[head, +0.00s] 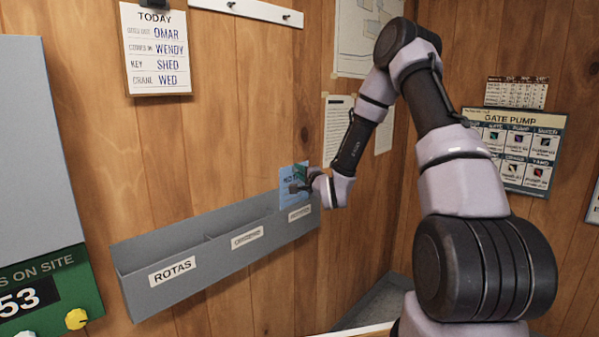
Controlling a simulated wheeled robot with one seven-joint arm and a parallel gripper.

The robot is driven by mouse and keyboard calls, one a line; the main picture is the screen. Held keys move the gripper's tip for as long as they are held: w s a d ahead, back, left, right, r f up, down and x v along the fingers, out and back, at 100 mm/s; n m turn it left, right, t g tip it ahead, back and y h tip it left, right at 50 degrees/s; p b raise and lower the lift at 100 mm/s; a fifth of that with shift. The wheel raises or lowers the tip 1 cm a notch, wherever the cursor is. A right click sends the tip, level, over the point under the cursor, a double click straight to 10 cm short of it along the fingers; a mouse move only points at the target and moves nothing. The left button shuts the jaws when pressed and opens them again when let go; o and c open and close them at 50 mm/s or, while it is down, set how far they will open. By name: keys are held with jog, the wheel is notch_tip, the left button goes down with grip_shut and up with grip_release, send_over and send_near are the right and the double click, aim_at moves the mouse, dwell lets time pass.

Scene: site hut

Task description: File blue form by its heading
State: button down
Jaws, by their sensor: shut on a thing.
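The blue form (291,176) is upright above the right-hand compartment of the grey wall file rack (189,247). My gripper (303,186) is shut on the blue form at its right side. The form's heading is too small to read. The rack has three labelled compartments. The left label (172,270) reads ROTAS. The middle label (247,237) and the right label (299,213) are too small to read surely. I cannot tell whether the form's lower edge is inside the right compartment or just above it.
A TODAY clipboard (155,50) hangs above the rack, listing OMAR, WENDY, SHED and WED. A green sign with a number board (40,295) stands at the lower left. A GATE PUMP poster (515,150) is on the right wall. The wall directly above the rack is clear.

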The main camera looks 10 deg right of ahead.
jog(key=shift+f, duration=1.5)
jog(key=c, duration=0.7)
grip_release()
